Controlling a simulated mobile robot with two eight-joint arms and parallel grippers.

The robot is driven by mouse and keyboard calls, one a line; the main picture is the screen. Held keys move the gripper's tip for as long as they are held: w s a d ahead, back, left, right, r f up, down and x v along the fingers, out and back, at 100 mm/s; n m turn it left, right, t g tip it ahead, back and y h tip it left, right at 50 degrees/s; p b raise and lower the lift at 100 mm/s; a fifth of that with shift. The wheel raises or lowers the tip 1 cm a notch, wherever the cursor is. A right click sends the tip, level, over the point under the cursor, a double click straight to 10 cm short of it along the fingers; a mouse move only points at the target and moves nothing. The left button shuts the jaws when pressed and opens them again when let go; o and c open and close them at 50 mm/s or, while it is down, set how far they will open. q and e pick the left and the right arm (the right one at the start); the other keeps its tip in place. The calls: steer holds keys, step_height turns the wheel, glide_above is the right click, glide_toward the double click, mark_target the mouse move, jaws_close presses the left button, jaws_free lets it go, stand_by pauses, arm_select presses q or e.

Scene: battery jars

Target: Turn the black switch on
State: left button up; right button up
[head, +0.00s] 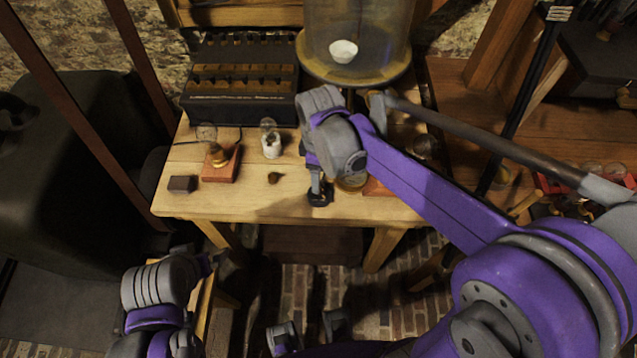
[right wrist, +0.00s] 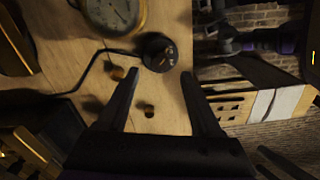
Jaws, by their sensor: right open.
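The black switch (right wrist: 158,52) is a round black knob with a cable, lying on the wooden table near its front edge. My right gripper (right wrist: 158,76) is open, with its two dark fingers pointing towards the switch. The switch is just beyond the gap between the fingertips, with no contact visible. In the head view my right gripper (head: 318,190) hangs down over the table's front part. Dark shapes there overlap, so switch and fingertips are hard to separate. The switch's on or off setting cannot be made out. My left arm is at the lower left; its fingers are not clear.
A round gauge (right wrist: 112,14) sits beside the switch. A small brown knob (head: 273,178) lies to the left. A glass jar (head: 358,30) and a dark box (head: 240,108) stand behind.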

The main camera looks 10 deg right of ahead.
step_height(320, 180, down, 5)
steer(key=shift+r, duration=0.1)
stand_by(0.3)
jaws_close()
